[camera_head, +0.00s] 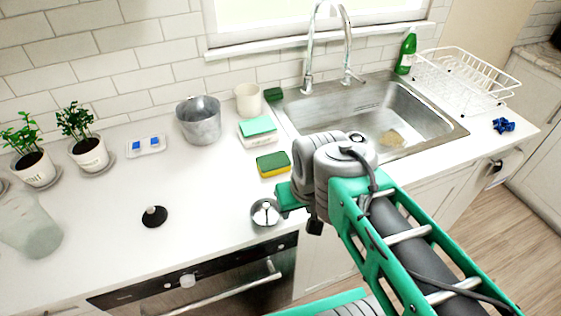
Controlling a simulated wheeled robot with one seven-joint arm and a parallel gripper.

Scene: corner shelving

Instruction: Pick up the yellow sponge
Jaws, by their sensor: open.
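The yellow sponge (273,165) has a green top layer and a yellow side. It lies flat on the white counter, left of the sink and behind the oven. My gripper (287,203) is at the end of the arm, just in front of and to the right of the sponge in the picture. It looks apart from the sponge and holds nothing that I can see. It is open, though my wrist hides most of its fingers.
A teal sponge on a white holder (258,133) is just behind. A metal lid (266,212) lies close in front. A metal bucket (199,121) and white cup (248,99) stand farther back. The sink (440,128) is right. Counter left of the sponge is clear.

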